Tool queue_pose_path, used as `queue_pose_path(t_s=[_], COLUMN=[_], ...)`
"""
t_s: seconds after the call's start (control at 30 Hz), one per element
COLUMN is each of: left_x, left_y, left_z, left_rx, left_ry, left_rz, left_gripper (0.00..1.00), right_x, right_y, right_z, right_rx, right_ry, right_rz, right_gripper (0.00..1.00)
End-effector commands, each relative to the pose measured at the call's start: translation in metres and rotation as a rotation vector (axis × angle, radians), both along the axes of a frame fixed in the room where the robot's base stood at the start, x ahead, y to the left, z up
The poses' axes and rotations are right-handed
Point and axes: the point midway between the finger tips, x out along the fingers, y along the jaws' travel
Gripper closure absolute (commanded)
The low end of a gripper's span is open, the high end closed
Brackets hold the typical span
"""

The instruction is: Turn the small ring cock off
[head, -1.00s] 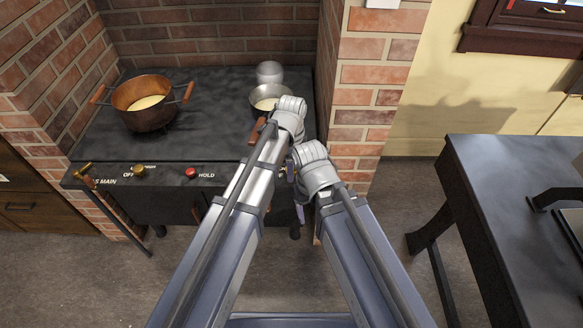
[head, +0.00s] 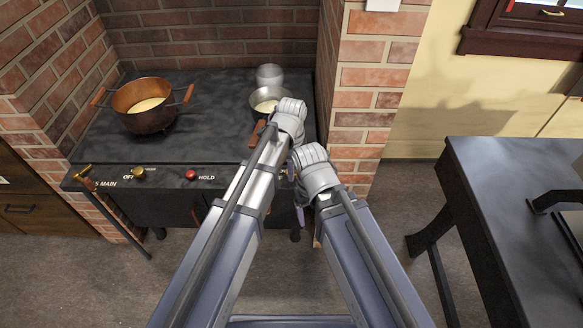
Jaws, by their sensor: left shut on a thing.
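My left gripper (head: 291,172) is at the right part of the stove's front edge, mostly hidden behind my own wrists. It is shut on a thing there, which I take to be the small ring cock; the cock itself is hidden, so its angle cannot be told. My right wrist (head: 315,168) is close beside it on the right, and the right gripper's fingers are too hidden to tell open from shut. A small pan (head: 262,94) with pale liquid stands on the stove behind my left wrist.
A copper pot (head: 150,117) stands on the stove top (head: 205,135) at the left. A glass jar (head: 269,73) is behind the pan. The front panel has a brass knob (head: 138,173) and a red button (head: 191,174). A brick pillar (head: 365,100) rises at the right.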

Motion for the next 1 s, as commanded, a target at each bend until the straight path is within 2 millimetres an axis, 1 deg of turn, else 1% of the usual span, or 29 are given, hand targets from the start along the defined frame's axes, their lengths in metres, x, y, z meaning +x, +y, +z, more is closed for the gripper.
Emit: queue_pose_path(t_s=[0.17, 0.27, 0.7, 1.0], left_x=[-0.0002, -0.0002, -0.0002, -0.0002], left_y=[0.0000, 0.0000, 0.0000, 0.0000], left_z=[-0.0001, -0.0001, -0.0001, -0.0001], left_rx=[0.000, 0.000, 0.000, 0.000], left_ry=[0.000, 0.000, 0.000, 0.000], left_rz=[0.059, 0.123, 0.510, 0.726], left_gripper=[1.00, 1.00, 1.00, 1.00], right_x=[0.0000, 0.0000, 0.0000, 0.0000], right_y=[0.0000, 0.0000, 0.0000, 0.0000], right_z=[-0.0001, -0.0001, -0.0001, -0.0001], right_rx=[0.000, 0.000, 0.000, 0.000], right_ry=[0.000, 0.000, 0.000, 0.000], right_rz=[0.000, 0.000, 0.000, 0.000], right_gripper=[0.23, 0.23, 0.23, 0.23])
